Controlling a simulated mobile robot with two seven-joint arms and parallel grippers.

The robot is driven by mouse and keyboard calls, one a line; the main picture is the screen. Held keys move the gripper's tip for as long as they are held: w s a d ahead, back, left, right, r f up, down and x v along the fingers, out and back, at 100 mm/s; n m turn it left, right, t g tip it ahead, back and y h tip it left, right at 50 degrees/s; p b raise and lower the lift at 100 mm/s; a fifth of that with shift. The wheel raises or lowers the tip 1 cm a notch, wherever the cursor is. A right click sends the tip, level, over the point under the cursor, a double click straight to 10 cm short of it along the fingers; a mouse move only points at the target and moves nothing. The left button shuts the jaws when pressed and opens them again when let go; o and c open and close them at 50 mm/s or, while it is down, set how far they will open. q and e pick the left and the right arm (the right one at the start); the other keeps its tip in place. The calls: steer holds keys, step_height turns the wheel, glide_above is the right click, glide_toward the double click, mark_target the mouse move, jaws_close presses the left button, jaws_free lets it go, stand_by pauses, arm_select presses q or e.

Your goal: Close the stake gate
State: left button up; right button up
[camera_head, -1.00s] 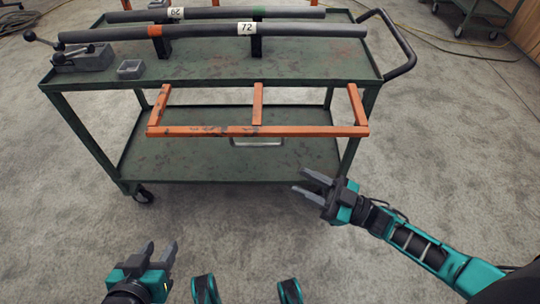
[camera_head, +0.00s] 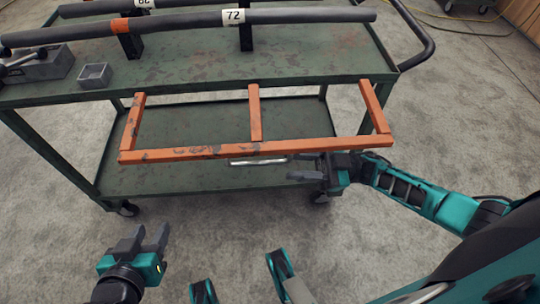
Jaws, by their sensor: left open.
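The orange stake gate (camera_head: 225,150) sticks out from the near side of the green cart (camera_head: 200,62), below its top shelf. It has a long scuffed front bar and several short arms running back to the cart. My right gripper (camera_head: 305,168) is just below the right part of the front bar, its fingers pointing left and apart; no object shows between them. Whether it touches the bar cannot be told. My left gripper (camera_head: 150,238) is open and empty, low at the left, apart from the gate and over the floor.
Dark pipes lie along the cart's top; the nearer pipe (camera_head: 180,22) has a label 72. A dark push handle (camera_head: 415,40) rises at the right. The floor in front is clear.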

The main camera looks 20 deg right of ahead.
mark_target(277, 163)
steer(key=x, duration=0.6)
steer(key=shift+w+a, duration=0.1)
steer(key=shift+a, duration=0.1)
jaws_close()
stand_by(0.4)
